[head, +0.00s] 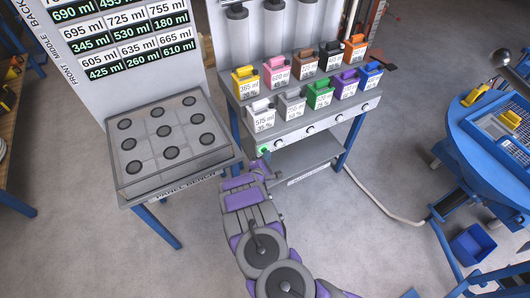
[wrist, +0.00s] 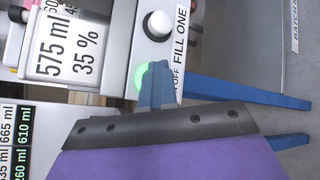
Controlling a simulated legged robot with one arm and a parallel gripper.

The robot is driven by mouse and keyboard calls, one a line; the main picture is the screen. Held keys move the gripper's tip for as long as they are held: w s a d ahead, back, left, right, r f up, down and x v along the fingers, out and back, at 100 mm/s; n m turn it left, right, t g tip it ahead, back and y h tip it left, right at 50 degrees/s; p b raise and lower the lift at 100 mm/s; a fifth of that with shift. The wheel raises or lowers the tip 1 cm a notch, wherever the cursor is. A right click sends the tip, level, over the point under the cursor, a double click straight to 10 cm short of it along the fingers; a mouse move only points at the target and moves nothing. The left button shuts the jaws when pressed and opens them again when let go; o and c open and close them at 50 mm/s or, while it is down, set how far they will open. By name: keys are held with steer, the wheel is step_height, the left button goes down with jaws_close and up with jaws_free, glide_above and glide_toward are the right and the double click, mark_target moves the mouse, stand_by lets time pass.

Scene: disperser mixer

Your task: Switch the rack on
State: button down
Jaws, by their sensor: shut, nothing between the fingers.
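The rack (head: 343,118) holds two rows of small coloured containers above a grey front strip with several white knobs. At the left end of the strip a green-lit switch (head: 264,150) shows, and it also glows in the wrist view (wrist: 137,80). My gripper (head: 262,160) is shut and empty, its tips at the green switch. In the wrist view my gripper's blue-grey fingers (wrist: 157,72) cover part of the switch and part of its label, where "OFF" is readable. I cannot tell whether the tips touch it. A white knob (wrist: 159,24) marked "FILL ONE" sits beside it.
A panel bench (head: 165,180) with several dark round pads stands left of the rack, below a board of ml values (head: 125,35). A round blue table (head: 480,150) stands at the right. A pale hose (head: 380,205) runs along the floor between.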

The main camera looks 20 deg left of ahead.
steer(key=shift+s+d, duration=0.1)
steer(key=shift+s, duration=0.05)
steer(key=shift+s+d+p, duration=0.6)
steer(key=shift+s+d, duration=0.35)
steer(key=shift+d, duration=0.2)
steer(key=shift+s+d+p, duration=0.55)
steer(key=shift+s+d, duration=0.4)
steer(key=shift+d, duration=0.2)
steer(key=shift+s+f, duration=0.1)
